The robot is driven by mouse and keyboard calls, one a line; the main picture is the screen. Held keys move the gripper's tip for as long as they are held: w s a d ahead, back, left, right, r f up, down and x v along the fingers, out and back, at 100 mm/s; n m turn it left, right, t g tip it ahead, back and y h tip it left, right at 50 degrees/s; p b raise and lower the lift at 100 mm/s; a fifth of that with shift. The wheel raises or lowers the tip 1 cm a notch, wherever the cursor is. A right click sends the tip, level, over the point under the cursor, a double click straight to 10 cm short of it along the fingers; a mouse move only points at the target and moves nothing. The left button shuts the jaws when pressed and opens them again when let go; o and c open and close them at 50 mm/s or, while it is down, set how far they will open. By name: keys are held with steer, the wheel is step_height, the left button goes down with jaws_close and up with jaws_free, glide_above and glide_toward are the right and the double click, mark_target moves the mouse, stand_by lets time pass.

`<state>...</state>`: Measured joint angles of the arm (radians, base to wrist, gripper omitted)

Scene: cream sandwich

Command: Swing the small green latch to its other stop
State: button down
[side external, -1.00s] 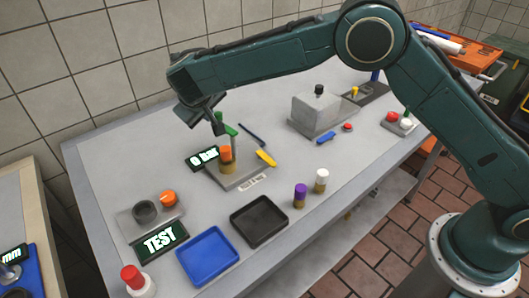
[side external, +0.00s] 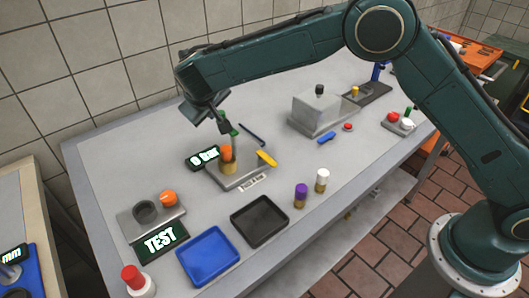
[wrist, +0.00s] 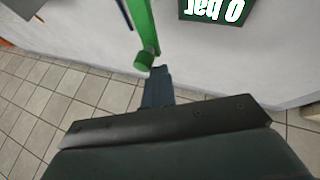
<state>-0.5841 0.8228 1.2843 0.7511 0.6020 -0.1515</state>
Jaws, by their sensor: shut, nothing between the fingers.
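The green latch (side external: 234,132) shows as a small green piece above the orange-topped fixture in the side view, partly hidden by my gripper. In the wrist view the latch (wrist: 142,28) is a green bar with a round knob at its lower end. My gripper (side external: 225,128) is shut and empty, pointing down just left of the latch in the side view. In the wrist view my fingertips (wrist: 160,72) are close beside the knob, a little below and right of it. I cannot tell whether they touch.
The fixture stands on a grey plate (side external: 245,180) with a "0 bar" display (side external: 203,157) to its left and a yellow lever (side external: 266,158) to its right. A black tray (side external: 259,220) and a blue tray (side external: 208,256) lie in front. A grey block (side external: 318,110) stands farther right.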

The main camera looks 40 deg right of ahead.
steer(key=shift+s+d+f, duration=0.1)
steer(key=shift+s+d, duration=0.15)
steer(key=shift+d, duration=0.1)
steer(key=a+r, duration=0.8)
steer(key=a, duration=0.2)
steer(key=shift+s, duration=0.4)
stand_by(0.4)
steer(key=shift+r, duration=0.1)
